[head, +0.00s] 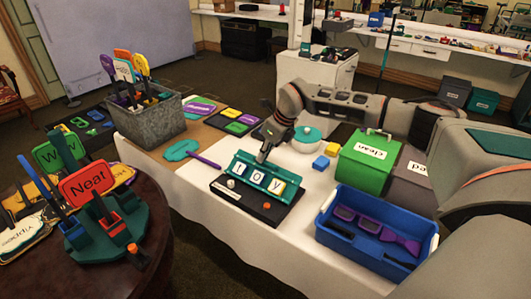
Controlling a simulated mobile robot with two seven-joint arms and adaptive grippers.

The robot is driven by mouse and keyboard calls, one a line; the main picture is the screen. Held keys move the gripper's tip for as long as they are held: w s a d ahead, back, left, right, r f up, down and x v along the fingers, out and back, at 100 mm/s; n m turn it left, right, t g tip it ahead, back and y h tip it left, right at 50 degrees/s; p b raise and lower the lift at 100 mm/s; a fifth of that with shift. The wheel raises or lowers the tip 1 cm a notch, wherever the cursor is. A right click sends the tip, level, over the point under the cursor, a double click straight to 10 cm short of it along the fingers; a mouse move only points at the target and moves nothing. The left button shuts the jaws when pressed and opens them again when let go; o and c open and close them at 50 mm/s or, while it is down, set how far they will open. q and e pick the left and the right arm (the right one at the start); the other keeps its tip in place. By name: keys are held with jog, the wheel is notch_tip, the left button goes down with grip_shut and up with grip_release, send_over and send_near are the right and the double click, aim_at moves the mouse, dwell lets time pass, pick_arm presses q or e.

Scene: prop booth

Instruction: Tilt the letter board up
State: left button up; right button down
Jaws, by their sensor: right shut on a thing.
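The letter board (245,165) is a teal panel with white letter tiles reading "JOY", on a black base (222,190) in the middle of the white-covered table. The panel leans back, its upper edge raised off the base. My right gripper (264,157) reaches in from the right and is shut on the panel's upper edge. The fingertips are small and partly hidden against the board. My left gripper is not in view.
A metal bin (155,126) of signs stands behind that.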

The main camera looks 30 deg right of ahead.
jog(key=shift+s+a+f, duration=0.4)
jog(key=shift+a+f, duration=0.15)
jog(key=shift+a, duration=0.1)
jog(key=c, duration=2.2)
grip_release()
jog(key=shift+o, duration=0.2)
jog(key=shift+w+r, duration=0.2)
jog(key=shift+r, duration=0.05)
jog(key=shift+d+r, duration=0.15)
jog(key=v, duration=1.1)
jog(key=shift+d+r, duration=0.15)
jog(key=shift+r, duration=0.25)
jog(key=shift+s, duration=0.1)
